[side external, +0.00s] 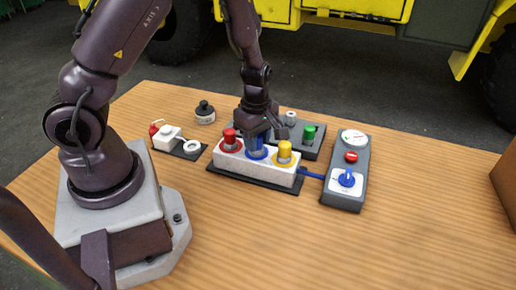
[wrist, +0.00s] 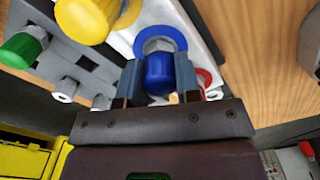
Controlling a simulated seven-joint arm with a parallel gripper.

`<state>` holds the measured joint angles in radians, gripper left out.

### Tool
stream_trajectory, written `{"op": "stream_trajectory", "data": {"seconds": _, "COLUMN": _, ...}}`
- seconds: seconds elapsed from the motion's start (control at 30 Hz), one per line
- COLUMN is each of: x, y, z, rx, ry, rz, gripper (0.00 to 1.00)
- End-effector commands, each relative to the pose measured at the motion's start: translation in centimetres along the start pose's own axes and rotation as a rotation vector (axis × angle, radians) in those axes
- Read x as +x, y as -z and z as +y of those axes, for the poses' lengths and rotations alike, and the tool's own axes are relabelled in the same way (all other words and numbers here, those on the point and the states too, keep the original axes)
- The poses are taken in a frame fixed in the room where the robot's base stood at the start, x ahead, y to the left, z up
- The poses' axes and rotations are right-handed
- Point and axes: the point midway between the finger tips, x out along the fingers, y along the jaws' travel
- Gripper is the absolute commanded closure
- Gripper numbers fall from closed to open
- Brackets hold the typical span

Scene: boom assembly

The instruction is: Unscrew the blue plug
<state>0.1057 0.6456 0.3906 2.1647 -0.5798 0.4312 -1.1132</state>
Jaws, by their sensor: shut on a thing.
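The blue plug (wrist: 159,73) stands in its blue ring in the middle of the white block (side external: 240,165), between a red plug (side external: 229,138) and a yellow plug (side external: 284,151). My gripper (wrist: 160,85) is shut on the blue plug, with one finger on each side of it. In the side view my gripper (side external: 257,135) comes down from above and partly hides the blue plug (side external: 257,150). In the wrist view a silver hex collar shows at the plug's base, close to the ring. I cannot tell how far the plug is screwed in.
A grey block with a green plug (side external: 308,135) stands behind the white block. A grey control box (side external: 346,170) with gauge, red button and blue knob stands at right, joined by a blue hose (side external: 311,174). A small white part (side external: 167,137) and black-topped jar (side external: 204,112) are at left.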

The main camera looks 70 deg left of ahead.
Motion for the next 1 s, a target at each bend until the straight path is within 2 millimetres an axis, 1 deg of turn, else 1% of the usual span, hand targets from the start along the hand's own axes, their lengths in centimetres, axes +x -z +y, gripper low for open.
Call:
{"op": "stream_trajectory", "data": {"seconds": 0.03, "x": 0.00, "y": -0.04, "z": -0.01, "rx": -0.099, "ry": 0.000, "rz": 0.002, "gripper": 0.97}}
{"op": "stream_trajectory", "data": {"seconds": 0.1, "x": -0.01, "y": -0.04, "z": -0.04, "rx": -0.240, "ry": 0.002, "rz": 0.002, "gripper": 0.97}}
{"op": "stream_trajectory", "data": {"seconds": 0.23, "x": -0.06, "y": -0.03, "z": -0.01, "rx": -0.432, "ry": 0.000, "rz": 0.001, "gripper": 0.97}}
{"op": "stream_trajectory", "data": {"seconds": 0.33, "x": -0.09, "y": 0.00, "z": -0.01, "rx": -0.494, "ry": 0.000, "rz": 0.000, "gripper": 0.97}}
{"op": "stream_trajectory", "data": {"seconds": 0.53, "x": -0.09, "y": 0.01, "z": -0.01, "rx": -0.500, "ry": 0.001, "rz": 0.000, "gripper": 0.97}}
{"op": "stream_trajectory", "data": {"seconds": 0.57, "x": -0.09, "y": 0.01, "z": -0.01, "rx": -0.499, "ry": 0.001, "rz": 0.000, "gripper": 0.67}}
{"op": "stream_trajectory", "data": {"seconds": 0.6, "x": -0.09, "y": 0.01, "z": -0.01, "rx": -0.499, "ry": 0.001, "rz": 0.000, "gripper": 0.57}}
{"op": "stream_trajectory", "data": {"seconds": 0.63, "x": -0.09, "y": 0.01, "z": -0.01, "rx": -0.498, "ry": 0.001, "rz": 0.000, "gripper": 0.51}}
{"op": "stream_trajectory", "data": {"seconds": 0.67, "x": -0.09, "y": 0.01, "z": -0.01, "rx": -0.498, "ry": 0.001, "rz": 0.000, "gripper": 0.47}}
{"op": "stream_trajectory", "data": {"seconds": 0.9, "x": -0.08, "y": 0.01, "z": -0.02, "rx": -0.492, "ry": 0.001, "rz": 0.000, "gripper": 0.47}}
{"op": "stream_trajectory", "data": {"seconds": 0.97, "x": -0.09, "y": 0.03, "z": -0.01, "rx": -0.460, "ry": 0.001, "rz": 0.000, "gripper": 0.47}}
{"op": "stream_trajectory", "data": {"seconds": 1.0, "x": -0.09, "y": 0.04, "z": -0.01, "rx": -0.415, "ry": 0.001, "rz": 0.000, "gripper": 0.47}}
